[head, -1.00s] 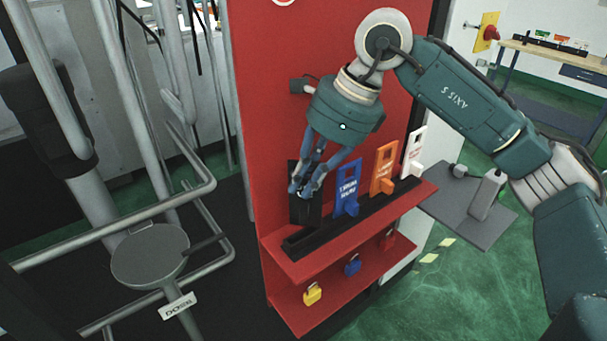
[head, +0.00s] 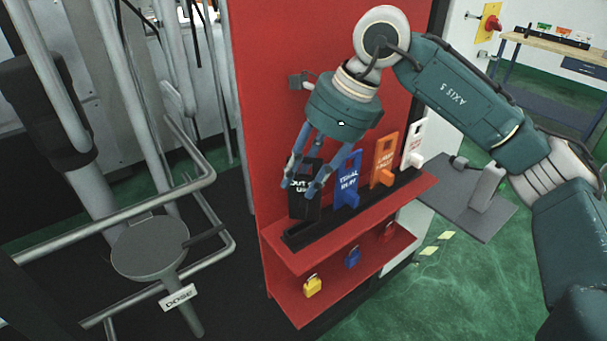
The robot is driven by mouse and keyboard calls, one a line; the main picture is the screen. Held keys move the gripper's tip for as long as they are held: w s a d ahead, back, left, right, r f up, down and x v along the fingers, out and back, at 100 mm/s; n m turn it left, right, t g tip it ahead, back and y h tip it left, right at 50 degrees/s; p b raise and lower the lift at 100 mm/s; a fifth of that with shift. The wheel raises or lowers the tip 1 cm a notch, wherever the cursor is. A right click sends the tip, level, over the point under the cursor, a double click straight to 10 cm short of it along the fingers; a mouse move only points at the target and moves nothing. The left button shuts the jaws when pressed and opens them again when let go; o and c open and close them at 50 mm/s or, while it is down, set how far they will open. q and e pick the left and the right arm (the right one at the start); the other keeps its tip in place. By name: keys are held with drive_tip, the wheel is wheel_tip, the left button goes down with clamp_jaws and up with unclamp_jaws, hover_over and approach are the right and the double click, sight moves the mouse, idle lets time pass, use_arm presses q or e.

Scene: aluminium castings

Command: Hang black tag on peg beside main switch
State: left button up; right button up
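The black tag (head: 305,205) with white lettering stands in the left end of the black rack (head: 375,205) on the red board's upper shelf. My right gripper (head: 301,187) is open, pointing down, with its blue-grey fingers spread in front of the tag. The fingers partly cover the tag, and I cannot tell whether they touch it. A yellow plate with a red knob (head: 491,22), which looks like the main switch, is on the far wall at upper right. My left gripper is not in view.
Blue (head: 347,182), orange (head: 384,162) and white (head: 413,145) tags stand to the right in the rack. Metal rails (head: 130,220) stand left. A workbench (head: 550,50) is at back right.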

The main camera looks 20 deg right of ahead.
drive_tip(key=shift+r, duration=0.1)
drive_tip(key=shift+r+p, duration=0.25)
drive_tip(key=shift+p, duration=0.1)
drive_tip(key=b+v, duration=0.1)
drive_tip(key=v, duration=1.1)
drive_tip(key=shift+r, duration=0.2)
drive_tip(key=shift+a, duration=0.1)
